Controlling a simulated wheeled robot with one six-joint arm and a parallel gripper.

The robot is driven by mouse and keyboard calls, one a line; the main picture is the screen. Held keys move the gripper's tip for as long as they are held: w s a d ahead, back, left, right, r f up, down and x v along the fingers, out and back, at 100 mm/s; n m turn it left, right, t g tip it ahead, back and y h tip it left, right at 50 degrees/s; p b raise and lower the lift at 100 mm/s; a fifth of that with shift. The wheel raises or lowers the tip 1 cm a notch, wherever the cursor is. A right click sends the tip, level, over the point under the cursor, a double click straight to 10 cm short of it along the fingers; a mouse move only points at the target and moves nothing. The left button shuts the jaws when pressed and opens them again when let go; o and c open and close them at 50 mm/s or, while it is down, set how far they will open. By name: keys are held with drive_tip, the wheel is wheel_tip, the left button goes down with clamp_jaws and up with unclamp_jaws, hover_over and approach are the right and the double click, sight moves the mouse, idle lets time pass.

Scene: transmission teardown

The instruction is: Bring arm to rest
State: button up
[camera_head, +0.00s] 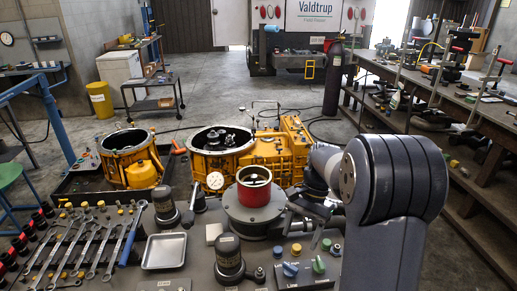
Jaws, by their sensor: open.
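My arm reaches in from the right of the head view, its thick dark grey link bent over the right end of the workbench (205,240). My gripper (301,217) hangs below the wrist, just right of the grey round fixture (243,215) with the red cylinder (254,190) on it. The gripper is small and partly blended with the dark parts behind it. It looks open, and I see nothing held in it. I cannot tell whether its fingertips touch the bench or the fixture.
Yellow transmission housings (277,150) stand behind the bench. Wrenches (100,240), a metal tray (164,251) and dark cylindrical parts (229,260) crowd the bench. A knob panel (303,275) lies in front of the gripper. A cluttered shelf bench (460,105) stands at right.

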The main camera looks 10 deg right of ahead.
sight(291, 266)
drive_tip(key=x, duration=0.9)
drive_tip(key=shift+f+p, duration=0.1)
drive_tip(key=shift+p, duration=0.25)
